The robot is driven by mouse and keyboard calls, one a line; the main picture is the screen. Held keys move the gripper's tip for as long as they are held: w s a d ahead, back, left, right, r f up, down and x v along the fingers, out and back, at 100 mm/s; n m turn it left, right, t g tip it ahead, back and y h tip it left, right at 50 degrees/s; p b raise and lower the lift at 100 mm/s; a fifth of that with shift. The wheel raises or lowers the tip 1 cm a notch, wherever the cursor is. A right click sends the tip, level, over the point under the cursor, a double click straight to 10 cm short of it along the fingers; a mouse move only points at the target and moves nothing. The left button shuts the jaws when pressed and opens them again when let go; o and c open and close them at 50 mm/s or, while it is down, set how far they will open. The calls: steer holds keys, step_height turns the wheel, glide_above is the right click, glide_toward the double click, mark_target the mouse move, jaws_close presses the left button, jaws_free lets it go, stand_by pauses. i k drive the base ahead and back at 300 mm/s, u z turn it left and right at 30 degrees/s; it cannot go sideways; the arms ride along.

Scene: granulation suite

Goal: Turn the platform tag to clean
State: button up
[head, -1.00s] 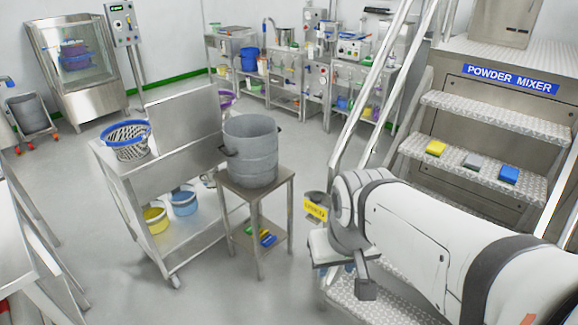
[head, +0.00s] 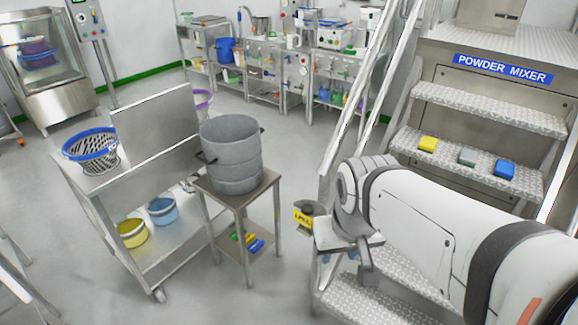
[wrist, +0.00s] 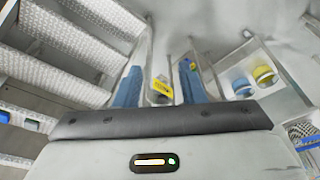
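The platform tag is probably the small yellow tag (head: 304,215) with dark lettering, beside a dark rounded object at the foot of the platform steps. I cannot read its wording reliably. In the wrist view the yellow tag (wrist: 161,88) appears in the gap between my fingers, seemingly beyond them; no contact is visible. My gripper (wrist: 160,82) is open, its two blue fingers well apart with nothing held. In the head view my gripper is mostly hidden by my wrist, with only bits of blue showing. The powder mixer platform (head: 503,69) carries a blue sign.
Platform steps (head: 490,108) and a sloping handrail (head: 352,110) stand close to my arm. Yellow, grey and blue blocks lie on a step. A small table (head: 245,195) bears a grey drum (head: 231,155). A steel cart (head: 150,160) stands left; open floor lies behind it.

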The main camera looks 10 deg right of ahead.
mark_target(305, 216)
steer(key=z, duration=0.35)
steer(key=k, duration=1.6)
steer(key=u, duration=0.5)
steer(key=i, duration=1)
steer(key=u, duration=0.05)
